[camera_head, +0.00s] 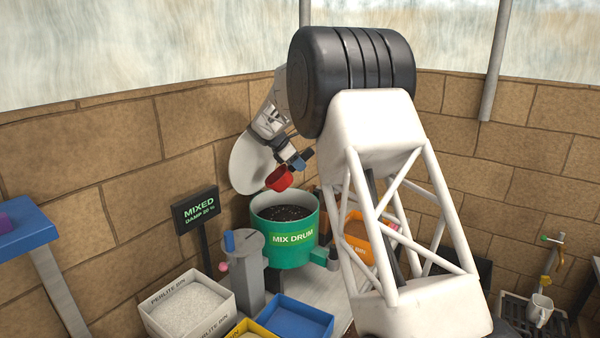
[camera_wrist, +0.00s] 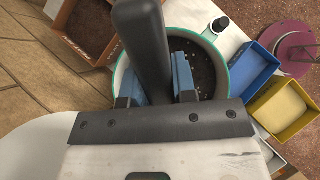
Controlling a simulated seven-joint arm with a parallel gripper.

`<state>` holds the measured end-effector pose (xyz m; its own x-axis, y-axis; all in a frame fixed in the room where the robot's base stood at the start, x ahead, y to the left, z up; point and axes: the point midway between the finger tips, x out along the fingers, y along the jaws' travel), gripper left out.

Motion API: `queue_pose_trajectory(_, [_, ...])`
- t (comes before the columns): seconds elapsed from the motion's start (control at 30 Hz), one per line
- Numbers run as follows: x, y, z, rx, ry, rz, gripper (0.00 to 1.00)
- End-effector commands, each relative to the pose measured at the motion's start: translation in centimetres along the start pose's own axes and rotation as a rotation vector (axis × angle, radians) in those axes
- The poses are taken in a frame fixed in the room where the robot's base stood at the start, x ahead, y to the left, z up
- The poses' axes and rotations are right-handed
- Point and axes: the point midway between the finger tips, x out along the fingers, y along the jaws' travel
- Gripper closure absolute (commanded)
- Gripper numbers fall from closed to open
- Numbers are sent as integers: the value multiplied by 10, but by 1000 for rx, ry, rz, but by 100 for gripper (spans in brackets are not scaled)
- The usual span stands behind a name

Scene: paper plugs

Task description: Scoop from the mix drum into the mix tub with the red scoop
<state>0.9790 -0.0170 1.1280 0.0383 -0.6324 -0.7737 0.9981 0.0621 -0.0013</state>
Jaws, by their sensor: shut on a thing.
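My gripper (camera_head: 299,160) is shut on the dark handle of the red scoop (camera_head: 279,178). In the wrist view the thick black handle (camera_wrist: 141,45) stands between the blue finger pads; the red bowl is not visible there. In the head view the red bowl hangs above the mix drum (camera_head: 292,250), apart from it, over its back left rim. The drum is green with a white label and holds dark soil with pale specks. Its rim (camera_wrist: 228,82) also shows in the wrist view, partly behind the fingers. I cannot tell which container is the mix tub.
A blue tray (camera_head: 298,318), a yellow bin and a white perlite bin (camera_head: 190,305) stand in front of the drum. A grey post (camera_head: 243,265) and a "MIXED" sign (camera_head: 195,209) stand left of it. An orange bin (camera_head: 357,246) is to its right, partly behind my arm.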

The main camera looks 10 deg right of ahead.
Motion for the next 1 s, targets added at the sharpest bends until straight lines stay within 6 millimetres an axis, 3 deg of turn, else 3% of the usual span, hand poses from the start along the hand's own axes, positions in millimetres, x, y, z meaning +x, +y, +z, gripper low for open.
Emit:
queue_pose_trajectory(0.3, [-9, 15, 6, -118, -80, 107, 98])
queue_pose_trajectory(1.0, [-4, 16, 2, -121, -82, 109, 98])
